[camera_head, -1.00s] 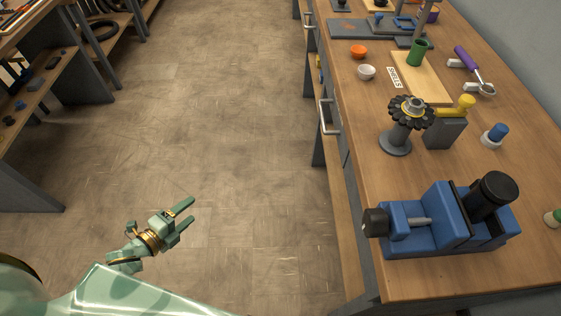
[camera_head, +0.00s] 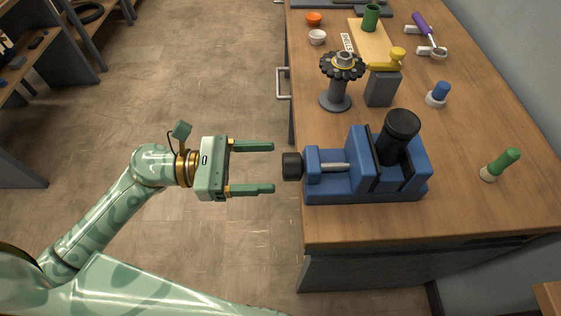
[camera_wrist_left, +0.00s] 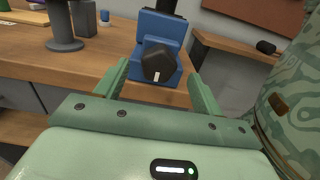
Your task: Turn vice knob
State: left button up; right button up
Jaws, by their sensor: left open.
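The blue vice (camera_head: 366,175) stands near the front left corner of the wooden bench. Its black knob (camera_head: 292,166) sticks out to the left past the bench edge. My left gripper (camera_head: 273,167) is open and empty. Its two fingers point right at the knob, with the knob just beyond the fingertips and level with the gap. In the left wrist view the knob (camera_wrist_left: 158,64) shows its hexagonal end with a white mark, centred between the fingers (camera_wrist_left: 158,82). The blue vice body (camera_wrist_left: 160,30) is behind it. My right gripper is not in view.
On the bench (camera_head: 470,200) behind the vice are a black toothed wheel on a stand (camera_head: 340,70), a grey block with a yellow handle (camera_head: 382,85) and a blue-topped knob (camera_head: 438,94). The floor left of the bench is free.

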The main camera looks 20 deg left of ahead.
aim_at(293, 167)
pick_arm(q)
jog(key=x, duration=0.4)
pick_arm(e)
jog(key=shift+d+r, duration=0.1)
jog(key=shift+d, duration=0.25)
pick_arm(q)
jog(key=c, duration=1)
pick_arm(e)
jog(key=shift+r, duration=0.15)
